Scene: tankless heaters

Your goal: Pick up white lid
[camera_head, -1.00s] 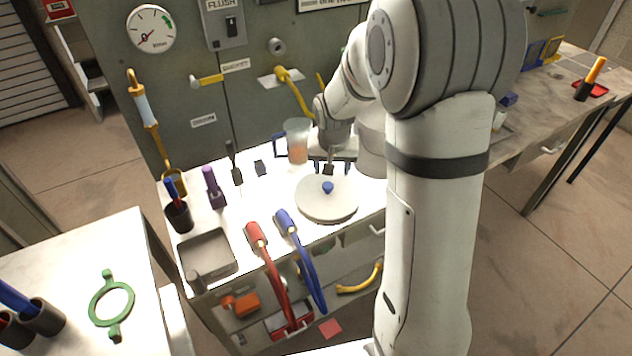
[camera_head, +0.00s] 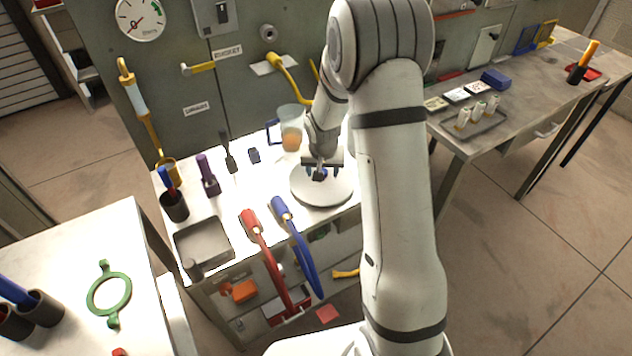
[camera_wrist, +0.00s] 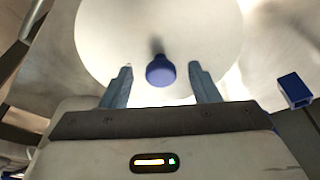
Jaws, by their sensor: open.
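The white lid (camera_head: 322,194) is a round disc lying on the bright workbench, with a blue knob at its centre. In the wrist view the lid (camera_wrist: 205,30) fills the upper middle, and its blue knob (camera_wrist: 160,71) stands between and slightly beyond my fingers. My gripper (camera_head: 320,172) is over the lid, close to the knob, and partly hides it in the head view. In the wrist view my gripper (camera_wrist: 160,82) is open, with one finger on each side of the knob and gaps on both sides. Contact with the lid cannot be told.
A clear pitcher (camera_head: 291,128) stands behind the lid. A red hose handle (camera_head: 250,222) and a blue one (camera_head: 283,210) lie at the front edge, left of the lid. A grey tray (camera_head: 203,243) and purple tool (camera_head: 208,175) are further left.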

